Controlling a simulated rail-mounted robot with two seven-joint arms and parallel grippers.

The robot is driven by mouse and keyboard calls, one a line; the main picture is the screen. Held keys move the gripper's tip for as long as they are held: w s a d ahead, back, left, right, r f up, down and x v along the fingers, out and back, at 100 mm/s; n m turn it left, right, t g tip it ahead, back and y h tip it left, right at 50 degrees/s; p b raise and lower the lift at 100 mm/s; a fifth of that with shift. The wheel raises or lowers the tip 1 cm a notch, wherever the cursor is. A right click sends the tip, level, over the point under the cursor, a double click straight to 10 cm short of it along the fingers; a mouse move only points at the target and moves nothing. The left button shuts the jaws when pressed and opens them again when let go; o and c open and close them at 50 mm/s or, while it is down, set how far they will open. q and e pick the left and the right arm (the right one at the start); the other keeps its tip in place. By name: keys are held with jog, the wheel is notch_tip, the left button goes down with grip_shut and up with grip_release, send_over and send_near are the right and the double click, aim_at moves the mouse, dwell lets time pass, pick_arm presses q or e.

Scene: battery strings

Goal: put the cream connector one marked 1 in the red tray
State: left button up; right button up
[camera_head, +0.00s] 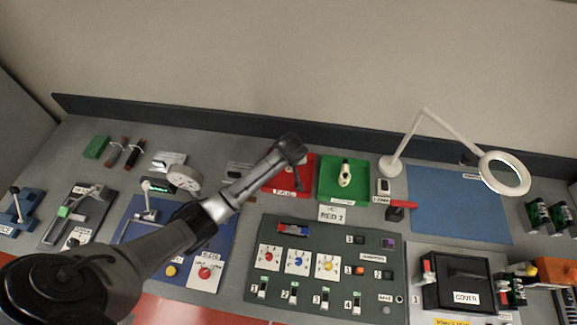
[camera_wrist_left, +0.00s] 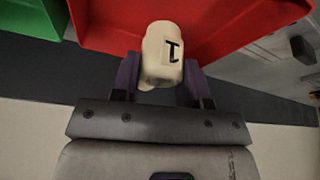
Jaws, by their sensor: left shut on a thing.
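The cream connector marked 1 (camera_wrist_left: 162,52) is between the jaws of my left gripper (camera_wrist_left: 160,78) in the left wrist view. The gripper is shut on it, and its mark faces the camera. The red tray (camera_wrist_left: 225,20) fills the view behind the connector. In the head view my left gripper (camera_head: 291,150) is over the red tray (camera_head: 303,166) at the back of the bench, and the arm hides part of the tray. The held connector cannot be made out there. I cannot tell how far it is above the tray floor. My right gripper is not in view.
A green tray (camera_head: 329,193) with a cream connector (camera_head: 345,173) in it stands just right of the red tray. A magnifier lamp (camera_head: 425,115) stands farther right beside a blue mat (camera_head: 450,205). A dark back rail (camera_head: 200,120) runs behind the trays. A dark panel lies in front.

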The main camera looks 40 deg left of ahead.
pick_arm(q)
jog(key=shift+s+a+f, duration=0.1)
jog(key=shift+s+f, duration=0.05)
jog(key=shift+f, duration=1.9)
jog(key=shift+f, duration=0.15)
jog(key=o, duration=1)
